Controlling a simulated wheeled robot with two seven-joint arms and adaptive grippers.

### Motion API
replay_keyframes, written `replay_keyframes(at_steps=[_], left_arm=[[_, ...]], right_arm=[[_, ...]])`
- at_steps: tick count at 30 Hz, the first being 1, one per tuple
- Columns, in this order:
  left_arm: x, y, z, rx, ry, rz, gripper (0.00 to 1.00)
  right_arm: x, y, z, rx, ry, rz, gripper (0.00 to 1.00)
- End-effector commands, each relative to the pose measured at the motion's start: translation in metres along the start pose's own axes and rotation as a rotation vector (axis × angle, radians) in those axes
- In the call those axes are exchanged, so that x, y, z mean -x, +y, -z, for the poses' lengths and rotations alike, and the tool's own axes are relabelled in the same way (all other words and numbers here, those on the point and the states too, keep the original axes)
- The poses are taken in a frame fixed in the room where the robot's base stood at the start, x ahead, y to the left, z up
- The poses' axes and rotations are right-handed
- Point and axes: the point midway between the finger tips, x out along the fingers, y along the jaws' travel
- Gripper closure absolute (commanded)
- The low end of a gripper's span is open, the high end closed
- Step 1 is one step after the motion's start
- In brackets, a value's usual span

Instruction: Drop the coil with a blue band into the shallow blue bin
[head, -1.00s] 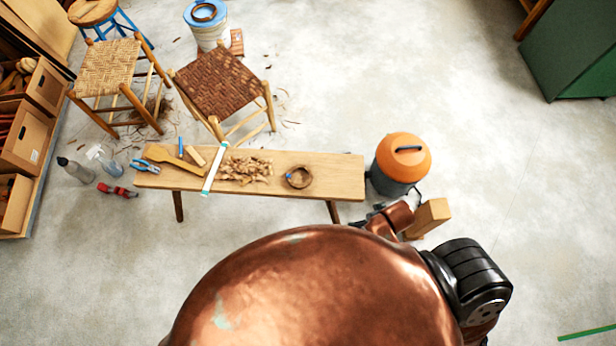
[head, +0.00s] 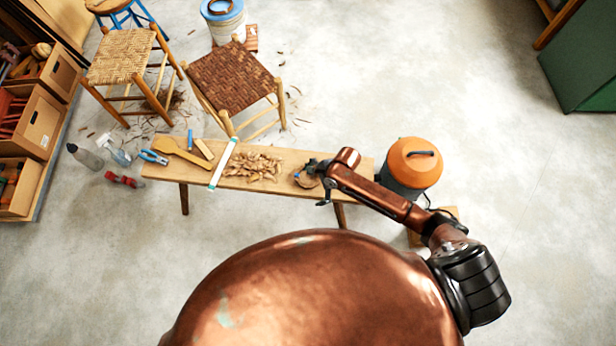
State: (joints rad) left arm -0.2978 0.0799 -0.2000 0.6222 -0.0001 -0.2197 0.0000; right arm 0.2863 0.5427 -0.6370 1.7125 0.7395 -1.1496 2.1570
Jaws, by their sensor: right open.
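A brown coil (head: 301,179) lies on the wooden bench (head: 275,186), near its right end. No shallow blue bin is clearly seen. My left gripper is not in view.
Wood shavings (head: 253,167), a pale blue-edged strip (head: 223,164) and several tools share the bench. An orange-topped canister (head: 413,163) stands at its right. Two woven stools and a blue-and-white bucket (head: 225,22) are behind.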

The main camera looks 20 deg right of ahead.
Motion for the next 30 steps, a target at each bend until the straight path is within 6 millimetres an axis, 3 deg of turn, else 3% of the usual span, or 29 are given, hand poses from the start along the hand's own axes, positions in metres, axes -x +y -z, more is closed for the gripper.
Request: replay_keyframes(at_steps=[1,3,9,22,30], left_arm=[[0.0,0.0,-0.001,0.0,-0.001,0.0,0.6],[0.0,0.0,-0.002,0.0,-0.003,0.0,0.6],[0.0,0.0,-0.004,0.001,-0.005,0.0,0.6],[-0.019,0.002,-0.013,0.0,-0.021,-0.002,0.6],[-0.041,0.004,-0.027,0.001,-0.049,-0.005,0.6]], right_arm=[[0.001,-0.017,0.009,-0.096,0.012,0.0,0.01],[0.001,-0.033,0.018,-0.232,0.019,0.0,0.01],[0.003,-0.06,0.034,-0.464,0.03,0.008,0.01],[-0.033,-0.062,0.041,-0.499,0.031,0.008,0.01],[-0.072,-0.061,0.048,-0.499,0.031,0.006,0.01]])
